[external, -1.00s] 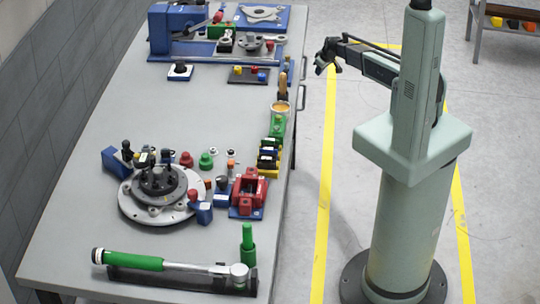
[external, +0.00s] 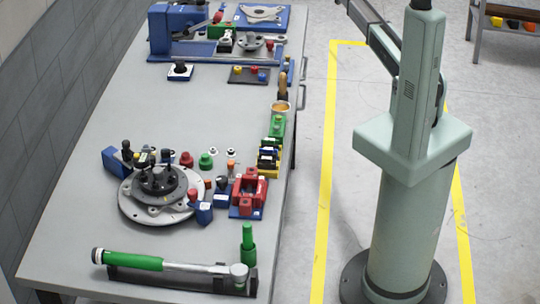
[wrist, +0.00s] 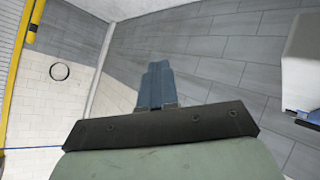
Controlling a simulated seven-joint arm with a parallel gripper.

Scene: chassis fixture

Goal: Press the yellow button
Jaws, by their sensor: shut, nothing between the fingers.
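A small yellow button (external: 238,69) sits at the left end of a dark plate (external: 247,75) on the far half of the workbench in the external view. A red button (external: 254,70) and a blue button (external: 262,76) sit to its right on the same plate. My gripper (wrist: 157,66) shows in the wrist view with its blue fingers shut and nothing between them. It points toward a wall. In the external view my arm rises out of the top edge, so my gripper is hidden there. The yellow button is not seen in the wrist view.
The workbench (external: 130,110) has a clear middle. A blue fixture (external: 172,30) stands at its far end. A round grey flange assembly (external: 160,210), several small coloured parts and a green-handled tool (external: 140,262) occupy the near half. Open floor separates the bench from my base.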

